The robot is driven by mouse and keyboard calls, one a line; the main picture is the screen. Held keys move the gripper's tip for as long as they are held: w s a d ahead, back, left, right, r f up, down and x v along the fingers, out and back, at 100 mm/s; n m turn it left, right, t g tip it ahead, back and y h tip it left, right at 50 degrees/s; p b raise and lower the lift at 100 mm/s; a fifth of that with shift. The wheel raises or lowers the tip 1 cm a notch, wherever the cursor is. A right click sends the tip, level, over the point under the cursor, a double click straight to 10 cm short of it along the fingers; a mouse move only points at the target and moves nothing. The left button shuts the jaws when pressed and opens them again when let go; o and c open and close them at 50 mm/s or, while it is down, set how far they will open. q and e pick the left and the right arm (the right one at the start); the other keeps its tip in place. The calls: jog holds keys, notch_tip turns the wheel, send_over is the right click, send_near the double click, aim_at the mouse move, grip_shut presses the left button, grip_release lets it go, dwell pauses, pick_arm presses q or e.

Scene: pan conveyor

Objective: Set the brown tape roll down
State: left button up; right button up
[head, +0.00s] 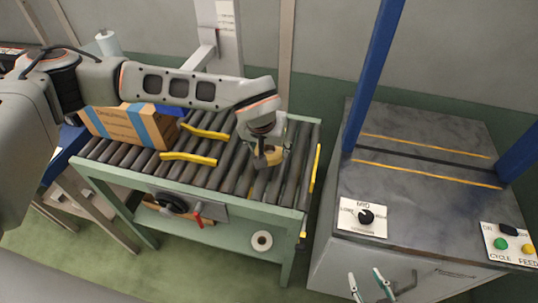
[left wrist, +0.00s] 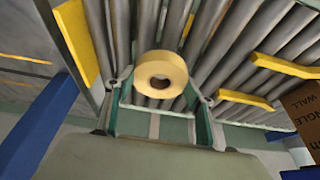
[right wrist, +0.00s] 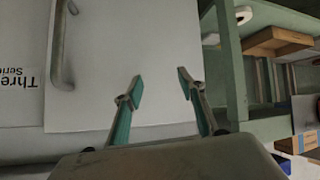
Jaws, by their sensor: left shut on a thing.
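The brown tape roll (head: 274,154) is pale tan and is at my left gripper (head: 267,159), over the right part of the roller conveyor (head: 232,172). In the left wrist view the tape roll (left wrist: 160,66) shows its round side and dark hole between the fingers, with grey rollers behind it. My left gripper is shut on it. I cannot tell whether the roll touches the rollers. My right gripper (head: 369,286) is open and empty in front of the grey cabinet (head: 335,255); its spread fingers also show in the right wrist view (right wrist: 158,88).
A cardboard box with blue bands (head: 128,124) stands on the conveyor's left part. Yellow guides (head: 188,158) lie across the rollers. A white roll (head: 261,240) is on the lower shelf. Blue posts (head: 373,75) rise from the cabinet top at right.

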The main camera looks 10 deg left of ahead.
aim_at(269, 155)
pick_arm(q)
jog(key=shift+f, duration=1.6)
jog(key=shift+f, duration=0.15)
jog(key=o, duration=1.1)
